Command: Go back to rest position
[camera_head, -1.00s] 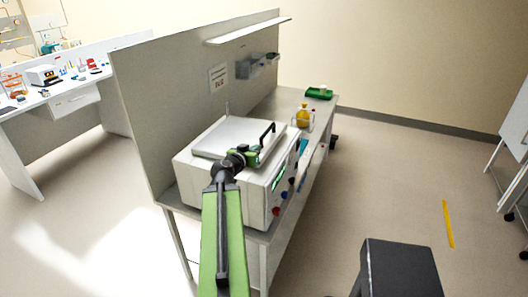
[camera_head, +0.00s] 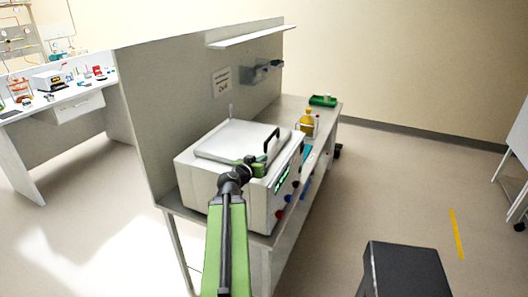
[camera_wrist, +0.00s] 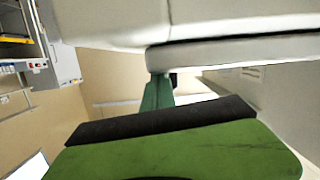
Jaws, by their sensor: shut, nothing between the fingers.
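My gripper (camera_head: 258,166) is green and dark grey at the end of my green arm. It is shut and empty, in front of the white box-shaped device (camera_head: 205,185) on the bench. The device has a flat lid (camera_head: 237,141) that looks closed, with a black handle (camera_head: 271,139) standing up at its right side. The gripper appears just below the handle in the picture; whether they touch cannot be told. In the wrist view, the green fingers (camera_wrist: 158,92) point away below a large pale surface, with little detail visible.
The bench (camera_head: 320,130) carries a yellow bottle (camera_head: 307,122) and a green tray (camera_head: 322,100) behind the device. A grey partition (camera_head: 165,100) with a shelf (camera_head: 250,36) stands on the left. Open floor (camera_head: 390,190) lies to the right.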

